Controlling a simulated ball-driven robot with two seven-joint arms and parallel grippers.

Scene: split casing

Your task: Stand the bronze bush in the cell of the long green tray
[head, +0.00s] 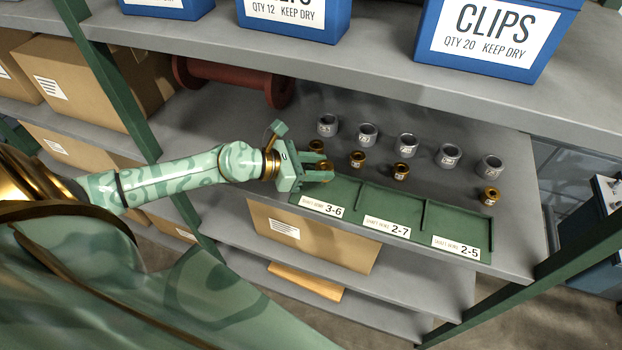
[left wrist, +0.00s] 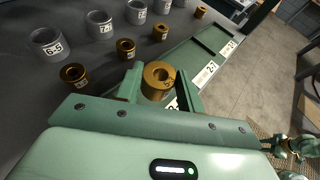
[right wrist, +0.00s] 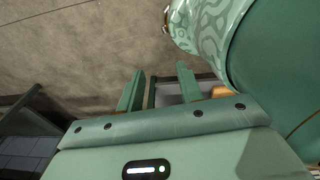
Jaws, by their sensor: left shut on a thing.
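My left gripper (head: 324,172) is shut on a bronze bush (left wrist: 158,76), a short ring with a hole facing up. In the left wrist view the bush sits between the two fingers, with a mark on its side too small to read. The long green tray (head: 398,208) lies along the shelf's front edge, with cells labelled 3-6, 2-7 and 2-5. In the head view the gripper is over the 3-6 end; the exact height is hard to tell. The visible cells look empty. My right gripper (right wrist: 158,90) is open and empty, away from the shelf.
Several grey rings (head: 406,144) stand in a row behind the tray. Several other bronze bushes (head: 401,171) stand between them and the tray, one close behind my left gripper. A dark red spool (head: 232,78) lies further back left. The upper shelf (head: 380,68) carries blue bins.

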